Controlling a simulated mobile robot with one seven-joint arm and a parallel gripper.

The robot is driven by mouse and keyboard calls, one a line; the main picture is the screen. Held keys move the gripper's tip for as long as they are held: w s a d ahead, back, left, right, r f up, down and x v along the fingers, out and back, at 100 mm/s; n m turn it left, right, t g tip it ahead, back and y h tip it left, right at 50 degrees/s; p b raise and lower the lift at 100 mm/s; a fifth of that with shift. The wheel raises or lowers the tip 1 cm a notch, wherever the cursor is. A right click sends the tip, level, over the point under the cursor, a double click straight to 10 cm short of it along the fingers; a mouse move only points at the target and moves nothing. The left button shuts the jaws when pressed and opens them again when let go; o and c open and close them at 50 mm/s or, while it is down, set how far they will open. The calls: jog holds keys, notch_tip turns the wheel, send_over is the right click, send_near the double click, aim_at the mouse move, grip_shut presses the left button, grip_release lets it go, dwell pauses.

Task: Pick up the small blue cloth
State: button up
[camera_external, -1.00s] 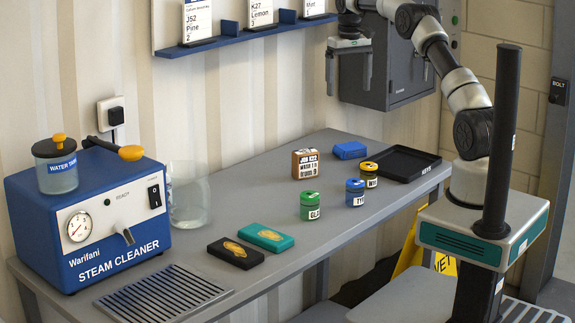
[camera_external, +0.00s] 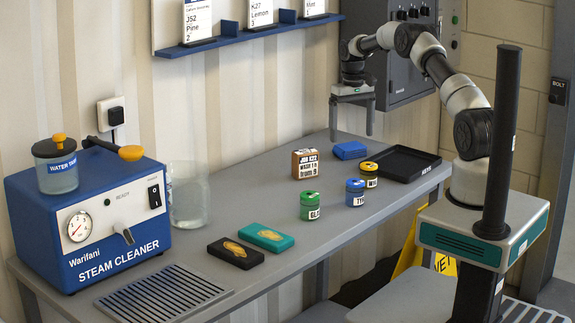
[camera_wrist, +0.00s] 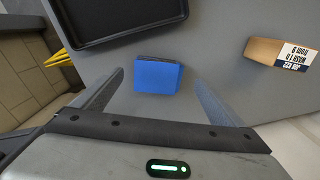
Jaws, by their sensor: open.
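The small blue cloth (camera_external: 349,150) is a folded blue block lying on the grey bench, between the wooden job block and the black tray. In the wrist view the blue cloth (camera_wrist: 157,76) lies ahead of and between my spread fingers. My gripper (camera_external: 351,137) is open and empty, pointing down above the cloth. Its fingertips (camera_wrist: 160,78) show on either side of the cloth in the wrist view, apart from it. A dark edge shows along one side of the cloth.
A black tray (camera_external: 400,163) lies right of the cloth, and a wooden job block (camera_external: 305,164) stands left. Yellow (camera_external: 369,175), blue (camera_external: 355,192) and green (camera_external: 310,206) jars stand in front. A grey cabinet (camera_external: 404,60) is behind. A steam cleaner (camera_external: 90,220) sits at the far left.

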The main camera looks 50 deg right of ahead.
aim_at(350, 148)
jog(key=f, duration=0.5)
jog(key=shift+s+d+p, duration=0.1)
jog(key=shift+s+p, duration=0.2)
jog(key=shift+p, duration=0.05)
jog(key=c, duration=1.1)
